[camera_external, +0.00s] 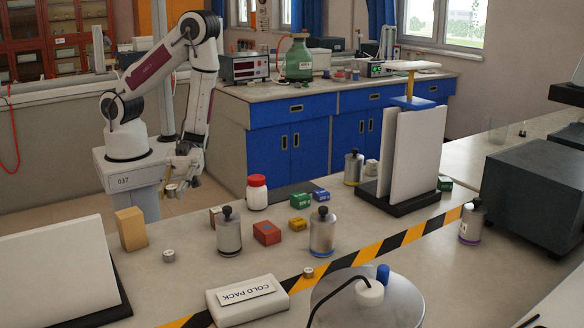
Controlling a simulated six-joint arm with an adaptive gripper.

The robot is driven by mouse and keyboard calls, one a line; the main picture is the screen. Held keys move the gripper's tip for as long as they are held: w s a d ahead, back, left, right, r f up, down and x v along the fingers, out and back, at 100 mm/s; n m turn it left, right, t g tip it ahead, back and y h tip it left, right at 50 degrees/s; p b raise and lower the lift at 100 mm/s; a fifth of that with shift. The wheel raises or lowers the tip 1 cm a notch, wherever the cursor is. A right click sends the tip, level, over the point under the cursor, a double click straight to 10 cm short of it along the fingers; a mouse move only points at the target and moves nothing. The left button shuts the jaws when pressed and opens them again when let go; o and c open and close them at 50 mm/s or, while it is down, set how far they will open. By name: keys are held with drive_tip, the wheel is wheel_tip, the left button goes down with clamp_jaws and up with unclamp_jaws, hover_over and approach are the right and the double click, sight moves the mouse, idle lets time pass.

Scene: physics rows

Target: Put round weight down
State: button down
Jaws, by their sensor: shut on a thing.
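My gripper (180,186) hangs beside my arm's base, a little above and behind the table's far left edge. It is shut on a small round metal weight (170,190), which is partly hidden by the fingers. Another small round weight (168,256) stands on the table in front of the tan wooden block.
A tan block (131,229) stands nearest my gripper. Metal bottles (229,236) (322,236), a red block (267,233) and a white jar (257,194) stand to the right. A cold pack (247,301) lies in front. Bare tabletop lies around the standing weight.

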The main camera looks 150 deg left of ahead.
drive_tip(key=shift+d, duration=0.1)
drive_tip(key=shift+w+d+r+h, duration=0.15)
drive_tip(key=shift+d+r+h, duration=0.15)
drive_tip(key=shift+d, duration=0.2)
drive_tip(key=w+d+r+m+g+h, duration=0.1)
drive_tip(key=d+r+m+g+h, duration=0.4)
drive_tip(key=d+r+m+g, duration=0.2)
drive_tip(key=d+r, duration=0.2)
drive_tip(key=d, duration=0.1)
drive_tip(key=shift+w+d+g+h, duration=0.3)
drive_tip(key=shift+w+d, duration=0.05)
drive_tip(key=shift+d, duration=0.05)
hover_over(129, 212)
drive_tip(key=shift+w+f, duration=0.1)
drive_tip(key=shift+f, duration=2.75)
drive_tip(key=shift+f, duration=0.1)
drive_tip(key=shift+f, duration=1.95)
